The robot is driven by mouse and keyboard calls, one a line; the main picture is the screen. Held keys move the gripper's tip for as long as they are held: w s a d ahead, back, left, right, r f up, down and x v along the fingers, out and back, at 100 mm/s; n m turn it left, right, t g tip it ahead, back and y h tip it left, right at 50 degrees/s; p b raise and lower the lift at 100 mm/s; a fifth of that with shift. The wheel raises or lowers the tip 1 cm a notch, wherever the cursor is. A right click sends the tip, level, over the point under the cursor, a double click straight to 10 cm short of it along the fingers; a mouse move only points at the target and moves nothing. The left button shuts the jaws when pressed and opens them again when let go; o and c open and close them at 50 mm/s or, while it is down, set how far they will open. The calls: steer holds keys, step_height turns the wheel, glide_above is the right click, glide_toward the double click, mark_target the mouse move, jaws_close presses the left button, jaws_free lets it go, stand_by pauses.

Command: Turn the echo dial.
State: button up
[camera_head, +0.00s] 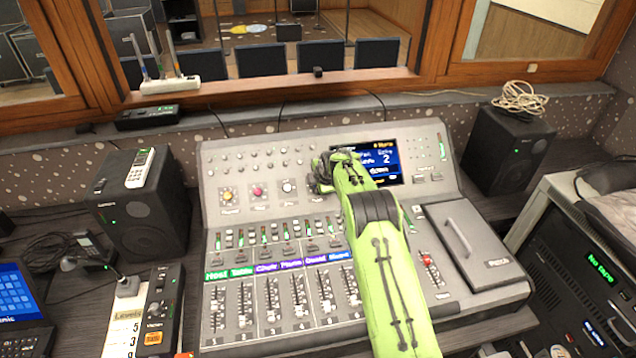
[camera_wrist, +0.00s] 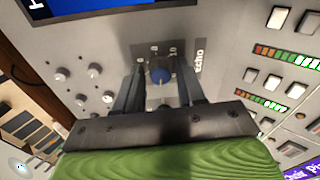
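My gripper (camera_wrist: 161,84) has one finger on each side of the dial. The fingers are apart, with a visible gap between each finger and the knob. In the head view my gripper (camera_head: 323,172) is at the upper panel of the mixing console (camera_head: 225,155), left of the screen. There it hides the dial.
Yellow (camera_head: 227,195), magenta (camera_head: 258,192) and white (camera_head: 288,187) dials sit in a row left of my gripper. Small knobs lie above them. The screen (camera_head: 388,165) is close on the right. Faders (camera_head: 272,298) fill the console's lower part, and speakers (camera_head: 140,210) stand on both sides.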

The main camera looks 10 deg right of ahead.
jaws_close()
steer(key=shift+f+m+b, duration=0.1)
steer(key=shift+m+b, duration=0.2)
steer(key=m+b, duration=0.3)
steer(key=shift+f, duration=0.1)
steer(key=m+b, duration=0.3)
steer(key=m, duration=0.3)
steer(key=shift+s+f+t, duration=0.1)
steer(key=shift+s+t, duration=0.05)
steer(key=shift+t, duration=0.15)
steer(key=m+b, duration=0.2)
steer(key=m, duration=0.4)
steer(key=shift+a+t, duration=0.1)
steer(key=shift+t, duration=0.3)
steer(key=m+b, duration=0.1)
steer(key=m, duration=0.5)
steer(key=shift+s+a+h+b, duration=0.1)
steer(key=shift+h+b, duration=0.2)
